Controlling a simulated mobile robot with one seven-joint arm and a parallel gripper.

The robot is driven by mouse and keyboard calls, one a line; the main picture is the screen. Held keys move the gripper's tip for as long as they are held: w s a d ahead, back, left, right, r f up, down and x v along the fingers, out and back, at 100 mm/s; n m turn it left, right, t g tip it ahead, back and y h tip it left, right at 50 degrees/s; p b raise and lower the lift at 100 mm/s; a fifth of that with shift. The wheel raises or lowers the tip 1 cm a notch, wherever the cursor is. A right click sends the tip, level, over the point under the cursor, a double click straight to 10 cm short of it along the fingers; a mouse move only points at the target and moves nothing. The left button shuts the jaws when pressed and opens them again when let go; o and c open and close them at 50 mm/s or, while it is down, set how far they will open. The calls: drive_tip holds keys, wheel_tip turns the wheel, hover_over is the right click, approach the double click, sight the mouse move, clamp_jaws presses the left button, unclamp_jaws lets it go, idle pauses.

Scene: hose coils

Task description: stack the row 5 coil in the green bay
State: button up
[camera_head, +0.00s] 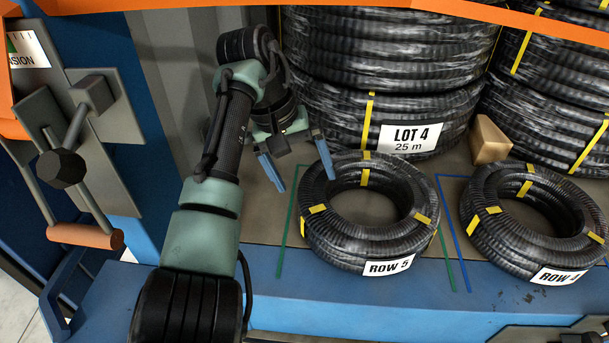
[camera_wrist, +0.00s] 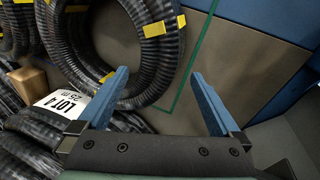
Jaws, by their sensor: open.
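The row 5 coil (camera_head: 330,231) is a black ribbed hose ring with yellow bands and a white ROW 5 label. It lies flat inside the green outline (camera_head: 289,225) on the deck, and a ring beside a green line shows in the wrist view (camera_wrist: 165,50). My gripper (camera_head: 306,184) is open and empty at the coil's upper left side. In the wrist view my gripper (camera_wrist: 160,73) has its left finger overlapping the ring and its right finger beyond the green line, over bare deck. I cannot tell the height gap or any contact.
Tall wrapped coils with a LOT 4 label (camera_head: 409,139) stand close behind. Another coil (camera_head: 500,240) lies to the right in a blue outline (camera_head: 452,235), its label partly unclear. A wooden wedge (camera_head: 490,140) sits between. An orange bar (camera_head: 540,25) crosses the top; a handled panel (camera_head: 70,140) stands left.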

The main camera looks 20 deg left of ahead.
drive_tip(key=shift+v, duration=1.45)
wheel_tip(320, 180, up, 10)
drive_tip(key=b, duration=0.1)
